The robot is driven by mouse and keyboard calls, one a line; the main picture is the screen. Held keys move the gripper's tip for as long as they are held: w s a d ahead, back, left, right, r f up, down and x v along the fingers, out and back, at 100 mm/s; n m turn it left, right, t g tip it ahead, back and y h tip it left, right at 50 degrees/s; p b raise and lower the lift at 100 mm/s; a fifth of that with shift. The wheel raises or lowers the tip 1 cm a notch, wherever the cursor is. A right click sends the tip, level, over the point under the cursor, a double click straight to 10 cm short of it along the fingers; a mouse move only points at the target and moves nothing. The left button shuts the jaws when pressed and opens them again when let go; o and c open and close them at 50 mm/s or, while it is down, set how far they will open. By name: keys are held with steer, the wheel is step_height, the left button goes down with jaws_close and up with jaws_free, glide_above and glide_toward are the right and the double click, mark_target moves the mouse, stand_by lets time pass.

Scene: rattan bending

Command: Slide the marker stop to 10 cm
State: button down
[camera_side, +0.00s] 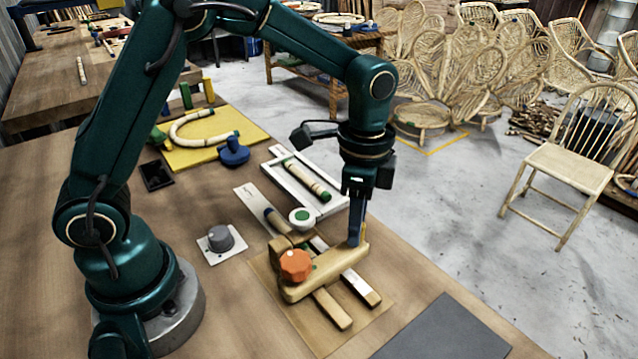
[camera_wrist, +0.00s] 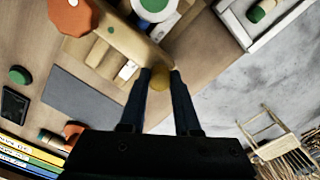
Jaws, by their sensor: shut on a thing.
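A wooden jig (camera_side: 325,272) with an orange knob (camera_side: 295,265) sits on a tan board at the table's right side. I cannot tell for sure which of its parts is the marker stop. A pale strip (camera_side: 249,200) runs under the jig; any scale marks are too small to read. My gripper (camera_side: 356,242) points down at the right end of the jig's wooden arm. In the wrist view its fingers (camera_wrist: 160,74) are shut on a yellowish rounded peg (camera_wrist: 159,80) at that end. The orange knob also shows there at top left (camera_wrist: 72,16).
A white-and-green round button (camera_side: 302,218) stands close behind the jig. A white tray (camera_side: 335,204) with a rod lies beyond it. A grey dial (camera_side: 221,238) is to the left. A dark mat (camera_side: 445,332) lies at front right.

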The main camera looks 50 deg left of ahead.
steer(key=d, duration=0.6)
steer(key=shift+d, duration=0.3)
steer(key=c, duration=0.6)
jaws_free()
step_height(320, 180, up, 5)
steer(key=shift+r, duration=0.1)
